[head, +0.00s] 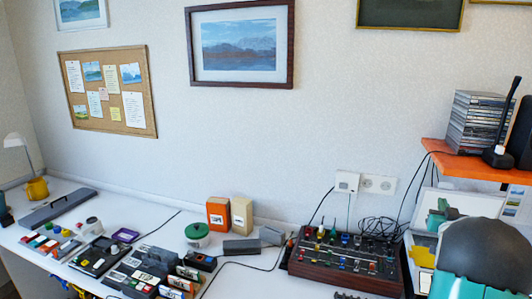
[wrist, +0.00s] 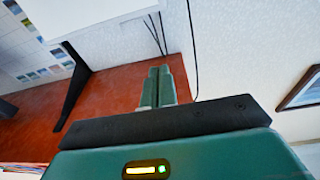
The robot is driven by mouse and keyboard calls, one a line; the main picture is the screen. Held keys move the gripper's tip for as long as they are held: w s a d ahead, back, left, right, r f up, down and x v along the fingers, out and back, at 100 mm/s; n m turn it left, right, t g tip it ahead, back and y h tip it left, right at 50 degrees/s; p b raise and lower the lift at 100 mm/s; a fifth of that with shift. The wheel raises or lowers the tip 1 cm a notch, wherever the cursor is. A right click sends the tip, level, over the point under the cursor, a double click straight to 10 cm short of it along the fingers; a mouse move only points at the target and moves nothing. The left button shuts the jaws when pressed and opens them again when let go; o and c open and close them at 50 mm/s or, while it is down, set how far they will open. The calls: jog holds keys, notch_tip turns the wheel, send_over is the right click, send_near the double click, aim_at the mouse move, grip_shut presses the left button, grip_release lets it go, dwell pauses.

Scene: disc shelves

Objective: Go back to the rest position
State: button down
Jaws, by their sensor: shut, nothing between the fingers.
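My gripper (wrist: 158,88) shows in the wrist view as two green fingers side by side, pressed together with nothing between them. Behind the fingers is the orange-red shelf (wrist: 110,95), with the pale wall beyond it. I cannot tell whether the fingertips touch the shelf. In the head view, a dark rounded part of my arm with teal below it fills the lower right corner and hides that end of the table.
The orange shelf (head: 465,166) carries a disc stack (head: 478,122) and a black upright stand (head: 504,125). Loose cables lie near the mixer.

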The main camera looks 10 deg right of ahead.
jog(key=s+a+r+n+g+y, duration=0.1)
jog(key=s+a+r+g+y, duration=0.15)
jog(key=a, duration=1.25)
jog(key=s+a+r+n+g+y, duration=0.1)
jog(key=a+r+g+y, duration=0.2)
jog(key=a, duration=1.2)
jog(key=s+a+f+n+g+y, duration=0.2)
jog(key=s+a+f+g, duration=0.1)
jog(key=s+a, duration=0.8)
jog(key=s+a+f+n+g+y, duration=0.2)
jog(key=s+a+f+g+y, duration=0.1)
jog(key=s+a, duration=0.8)
jog(key=shift+s+f+n, duration=0.3)
jog(key=shift+s, duration=0.4)
